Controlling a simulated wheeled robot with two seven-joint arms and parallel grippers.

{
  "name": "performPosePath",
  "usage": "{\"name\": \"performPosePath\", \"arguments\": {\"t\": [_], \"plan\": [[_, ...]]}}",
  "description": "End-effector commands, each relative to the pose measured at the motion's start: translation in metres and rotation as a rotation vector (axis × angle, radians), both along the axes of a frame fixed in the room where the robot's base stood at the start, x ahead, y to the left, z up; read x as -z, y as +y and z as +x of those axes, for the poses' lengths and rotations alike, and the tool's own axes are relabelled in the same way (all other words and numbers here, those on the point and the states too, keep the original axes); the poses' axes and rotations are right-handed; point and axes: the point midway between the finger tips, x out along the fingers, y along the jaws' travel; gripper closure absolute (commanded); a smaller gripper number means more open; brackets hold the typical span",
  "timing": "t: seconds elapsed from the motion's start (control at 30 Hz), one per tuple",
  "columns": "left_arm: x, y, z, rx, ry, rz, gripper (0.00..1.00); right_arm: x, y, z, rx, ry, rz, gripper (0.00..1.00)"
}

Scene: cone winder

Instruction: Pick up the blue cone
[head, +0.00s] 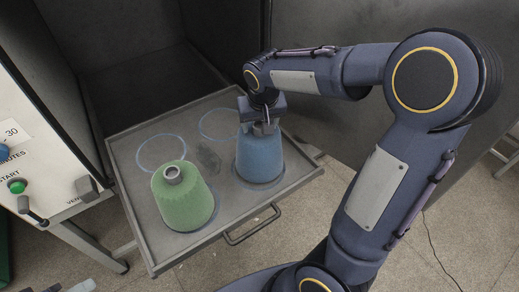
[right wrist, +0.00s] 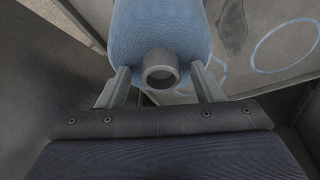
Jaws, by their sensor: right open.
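The blue cone (head: 260,158) stands upright on the right side of the grey pull-out tray (head: 136,222). My right gripper (head: 263,127) is directly above its top. In the right wrist view the blue cone (right wrist: 160,30) shows with its grey tube end (right wrist: 161,69) between the two fingers of my right gripper (right wrist: 160,76). The fingers are open, one on each side of the tube end. I cannot tell whether they touch it. My left gripper is not in view.
A green cone (head: 183,195) stands on the tray to the left of the blue one. Two empty blue circles (head: 162,153) are drawn farther back. A handle (head: 252,226) sticks out at the tray front. A control panel with a green button (head: 17,186) stands at left.

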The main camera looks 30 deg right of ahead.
Motion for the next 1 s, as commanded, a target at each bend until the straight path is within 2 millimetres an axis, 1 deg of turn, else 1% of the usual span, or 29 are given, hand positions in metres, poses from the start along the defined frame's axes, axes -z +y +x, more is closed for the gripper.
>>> {"name": "performPosePath", "arguments": {"t": [0.13, 0.17, 0.6, 1.0], "plan": [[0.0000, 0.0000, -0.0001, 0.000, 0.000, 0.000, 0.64, -0.0001, 0.0001, -0.0001, 0.000, 0.000, 0.000, 0.40], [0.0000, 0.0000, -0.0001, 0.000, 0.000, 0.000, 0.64, -0.0002, 0.0001, -0.0001, 0.000, 0.000, 0.000, 0.42], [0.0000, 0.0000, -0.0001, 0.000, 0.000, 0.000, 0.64, -0.0004, 0.0002, -0.0003, 0.000, 0.000, 0.000, 1.00], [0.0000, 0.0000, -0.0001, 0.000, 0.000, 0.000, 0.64, -0.0006, 0.0003, -0.0003, 0.000, 0.001, 0.001, 1.00]]}}
